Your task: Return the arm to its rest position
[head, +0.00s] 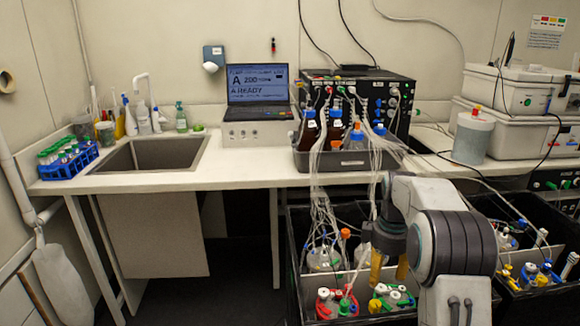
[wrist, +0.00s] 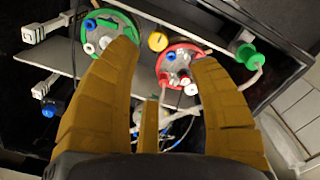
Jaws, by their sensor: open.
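My gripper (head: 388,270) hangs fingers-down over the black shaker box (head: 295,285) in the head view, at the end of my bent arm. In the wrist view my gripper (wrist: 165,58) has its ochre fingers spread apart with nothing held between them. Beyond the fingertips are a vessel with a green-rimmed lid (wrist: 106,30) and one with a red-rimmed lid (wrist: 178,68). I cannot tell whether the fingers touch any vessel; they look apart from both lids. My arm hides part of the box.
Clear tubes (head: 318,200) run from the bottle tray (head: 345,168) on the bench down into the box, close left of my gripper. A second box (head: 515,285) with vessels stands at the right. The bench (head: 230,178) carries a laptop (head: 258,90) and a blue tube rack (head: 68,160).

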